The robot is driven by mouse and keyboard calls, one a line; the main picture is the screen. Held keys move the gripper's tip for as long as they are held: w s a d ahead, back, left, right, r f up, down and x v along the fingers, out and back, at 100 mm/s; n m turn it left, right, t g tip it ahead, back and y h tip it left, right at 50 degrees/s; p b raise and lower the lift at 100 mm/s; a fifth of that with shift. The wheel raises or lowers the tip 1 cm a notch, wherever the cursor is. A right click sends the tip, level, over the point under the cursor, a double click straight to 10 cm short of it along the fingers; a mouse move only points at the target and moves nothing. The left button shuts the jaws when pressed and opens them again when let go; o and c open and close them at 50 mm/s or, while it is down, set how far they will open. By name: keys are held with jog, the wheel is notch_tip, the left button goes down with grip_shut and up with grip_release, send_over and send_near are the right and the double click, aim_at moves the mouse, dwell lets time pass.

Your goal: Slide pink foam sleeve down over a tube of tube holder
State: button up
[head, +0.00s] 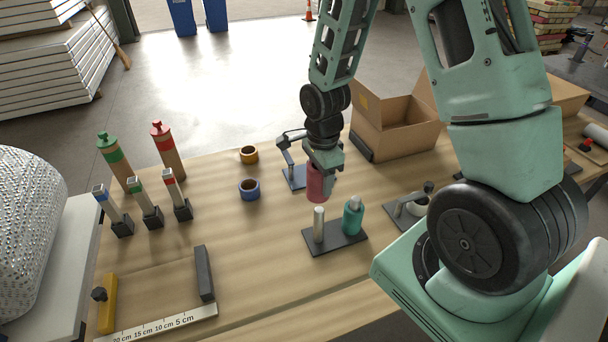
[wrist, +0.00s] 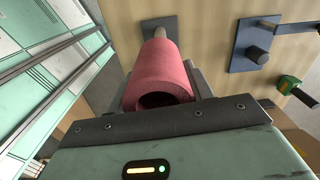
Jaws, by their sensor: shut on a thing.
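My gripper (head: 318,178) is shut on the pink foam sleeve (head: 316,187), which hangs roughly upright in the head view. In the wrist view the pink sleeve (wrist: 162,68) sits between the fingers, its near end open and hollow. The tube holder (head: 335,240) is a dark flat plate on the table. It carries a bare pale tube (head: 319,225) on the left and a teal sleeve (head: 352,219) around a tube on the right. The pink sleeve's lower end appears just above and behind the bare tube's top, apart from it. Exact alignment cannot be told.
A stand on a blue plate (head: 293,178) is behind my gripper. Another stand (head: 408,206) is to the right of the holder. An open cardboard box (head: 395,135) is at the back. Tape rolls (head: 249,190) lie to the left. The table in front of the holder is clear.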

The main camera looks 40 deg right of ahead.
jog(key=b, duration=0.4)
send_over(321, 209)
jog(key=shift+f, duration=2.6)
jog(key=shift+f+b, duration=3.55)
jog(key=shift+f, duration=0.7)
dwell(0.7)
